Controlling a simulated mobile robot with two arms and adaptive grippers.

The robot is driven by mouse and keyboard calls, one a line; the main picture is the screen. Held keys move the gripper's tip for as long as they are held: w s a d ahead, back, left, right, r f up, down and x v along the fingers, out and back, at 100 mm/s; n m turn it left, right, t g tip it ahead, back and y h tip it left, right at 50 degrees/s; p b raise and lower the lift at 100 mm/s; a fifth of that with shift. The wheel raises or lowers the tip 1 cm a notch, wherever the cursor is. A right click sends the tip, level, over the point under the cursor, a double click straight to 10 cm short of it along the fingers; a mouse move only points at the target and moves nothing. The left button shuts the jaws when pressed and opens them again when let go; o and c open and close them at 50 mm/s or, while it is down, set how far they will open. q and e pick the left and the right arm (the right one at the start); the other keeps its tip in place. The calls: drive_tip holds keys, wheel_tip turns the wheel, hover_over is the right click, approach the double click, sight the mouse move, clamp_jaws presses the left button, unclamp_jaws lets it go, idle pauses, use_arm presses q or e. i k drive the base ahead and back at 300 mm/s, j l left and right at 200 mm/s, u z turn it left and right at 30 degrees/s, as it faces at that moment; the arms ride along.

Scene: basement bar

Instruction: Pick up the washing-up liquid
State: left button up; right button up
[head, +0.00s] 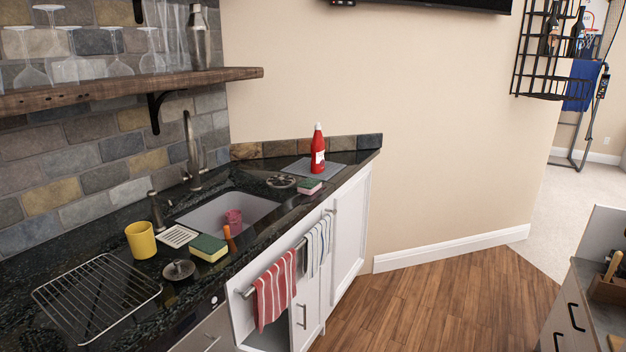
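The likely washing-up liquid is a red bottle (318,152) with a white cap and a pale label. It stands upright at the far end of the dark counter, on or at the edge of a grey mat (336,169). Its label is too small to read. A dark soap pump (156,210) stands by the sink's left side. Neither of my grippers shows in the head view.
The dark counter holds a sink (205,214) with a pink cup (234,222), a tap (192,150), sponges (208,248), a yellow mug (141,240) and a wire rack (97,296). A wooden shelf (190,80) with glasses hangs above. Towels (275,290) hang in front. Wooden floor (440,310) is clear.

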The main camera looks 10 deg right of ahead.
sight(318, 146)
drive_tip(key=u, duration=0.4)
drive_tip(key=i+l+u, duration=0.15)
drive_tip(key=l+u, duration=0.15)
drive_tip(key=i+l+u, duration=0.1)
drive_tip(key=l+u, duration=0.5)
drive_tip(key=l, duration=0.2)
